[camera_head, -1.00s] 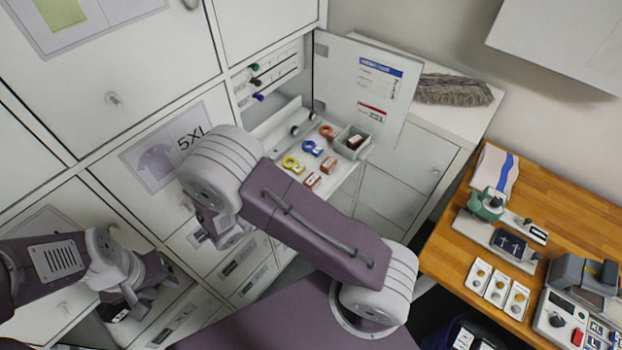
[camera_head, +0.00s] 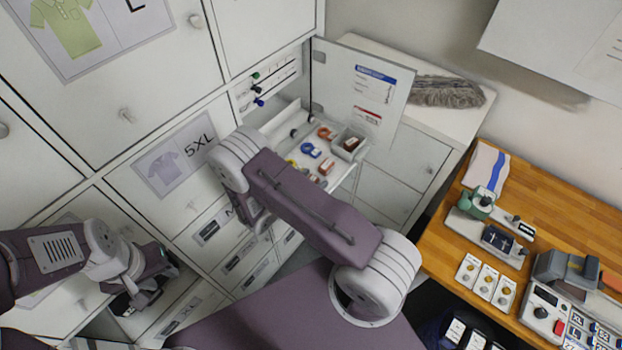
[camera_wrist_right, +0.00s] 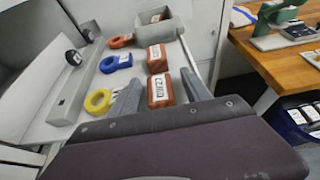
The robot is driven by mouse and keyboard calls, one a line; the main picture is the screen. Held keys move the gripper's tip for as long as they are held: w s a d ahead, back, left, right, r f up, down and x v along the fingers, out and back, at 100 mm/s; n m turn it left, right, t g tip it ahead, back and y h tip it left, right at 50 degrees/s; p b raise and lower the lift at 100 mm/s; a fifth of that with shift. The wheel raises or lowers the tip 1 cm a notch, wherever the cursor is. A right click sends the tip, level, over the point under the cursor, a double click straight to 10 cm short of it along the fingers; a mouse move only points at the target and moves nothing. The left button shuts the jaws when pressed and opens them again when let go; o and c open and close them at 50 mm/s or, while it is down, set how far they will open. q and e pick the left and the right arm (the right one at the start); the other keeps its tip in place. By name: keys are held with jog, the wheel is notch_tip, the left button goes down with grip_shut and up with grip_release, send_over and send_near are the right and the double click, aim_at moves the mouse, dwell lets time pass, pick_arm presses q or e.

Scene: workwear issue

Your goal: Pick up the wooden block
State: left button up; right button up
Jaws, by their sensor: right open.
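Two reddish-brown wooden blocks with white labels lie on the pulled-out white shelf, one nearer (camera_wrist_right: 161,91) and one farther (camera_wrist_right: 157,58) in the right wrist view. In the head view they also show, the farther one (camera_head: 326,166) near the grey bin. A similar brown block (camera_wrist_right: 156,17) sits in that bin. My right gripper (camera_wrist_right: 160,88) is open, its two grey fingers on either side of the nearer block, with gaps visible. In the head view my right arm hides the gripper. My left gripper (camera_head: 140,292) hangs at lower left by the drawers; its jaws are unclear.
The shelf also holds blue (camera_wrist_right: 116,63), yellow (camera_wrist_right: 98,101) and orange (camera_wrist_right: 122,41) tape rolls and the grey bin (camera_wrist_right: 178,27). An open white door (camera_head: 385,65) stands behind. A wooden table (camera_head: 560,215) with devices is at right.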

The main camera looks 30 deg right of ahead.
aim_at(312, 180)
jog(key=shift+f, duration=0.1)
jog(key=shift+c, duration=0.3)
jog(key=shift+a, duration=0.1)
grip_shut()
jog(key=shift+w+r+b, duration=0.1)
jog(key=shift+r+b, duration=0.4)
jog(key=shift+r, duration=0.15)
notch_tip(312, 180, up, 3)
jog(key=shift+f+b, duration=0.1)
jog(key=shift+b, duration=0.7)
jog(key=s+d+r+p, duration=0.4)
jog(key=s+r+p, duration=0.3)
jog(key=s, duration=0.4)
